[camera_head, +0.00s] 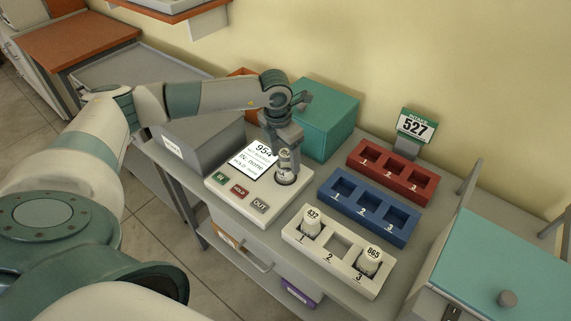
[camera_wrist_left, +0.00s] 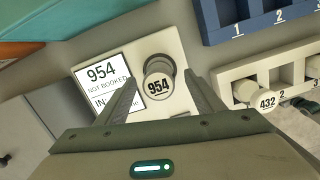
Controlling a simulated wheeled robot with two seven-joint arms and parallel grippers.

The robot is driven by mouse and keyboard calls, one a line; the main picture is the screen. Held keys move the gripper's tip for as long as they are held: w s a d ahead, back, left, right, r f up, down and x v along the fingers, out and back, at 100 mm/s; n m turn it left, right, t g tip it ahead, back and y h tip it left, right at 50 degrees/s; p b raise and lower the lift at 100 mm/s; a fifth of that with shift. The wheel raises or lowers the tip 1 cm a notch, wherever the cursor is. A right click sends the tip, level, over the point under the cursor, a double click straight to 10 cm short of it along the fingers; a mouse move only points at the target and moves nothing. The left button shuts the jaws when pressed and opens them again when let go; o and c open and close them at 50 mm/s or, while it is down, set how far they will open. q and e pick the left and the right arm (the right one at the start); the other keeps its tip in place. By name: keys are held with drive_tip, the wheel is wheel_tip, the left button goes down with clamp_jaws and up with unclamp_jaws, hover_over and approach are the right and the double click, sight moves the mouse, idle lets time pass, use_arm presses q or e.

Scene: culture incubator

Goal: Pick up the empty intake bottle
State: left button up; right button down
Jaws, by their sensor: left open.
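A white bottle labelled 954 (camera_head: 286,168) stands upright on the round seat of a white console (camera_head: 232,188). The bottle also shows in the wrist view (camera_wrist_left: 158,80), with its labelled cap towards the camera. My left gripper (camera_head: 285,148) is above the console at this bottle. In the wrist view its open fingers (camera_wrist_left: 165,92) point to either side of the bottle, with gaps visible. I cannot tell how much liquid it holds. A white rack (camera_head: 339,246) holds bottle 432 (camera_head: 311,222) in slot 1 and bottle 865 (camera_head: 370,261) in slot 3. Slot 2 is empty.
The console screen (camera_head: 254,159) reads 954, not booked. Behind the rack are an empty blue rack (camera_head: 366,207) and an empty red rack (camera_head: 392,171). An intake sign (camera_head: 413,127) reads 527. A teal box (camera_head: 324,120) and grey box (camera_head: 203,143) stand close to my arm.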

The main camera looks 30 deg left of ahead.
sight(287, 164)
use_arm(q)
drive_tip(key=shift+w+f+p, duration=0.15)
drive_tip(key=shift+f+p, duration=0.1)
drive_tip(key=shift+p, duration=0.1)
drive_tip(key=f, duration=0.1)
drive_tip(key=f+p, duration=0.1)
drive_tip(key=shift+w+f+p, duration=0.25)
drive_tip(key=shift+f+p, duration=0.05)
drive_tip(key=shift+f, duration=0.55)
drive_tip(key=c, duration=1.2)
drive_tip(key=shift+w+r, duration=0.1)
drive_tip(key=shift+r, duration=0.05)
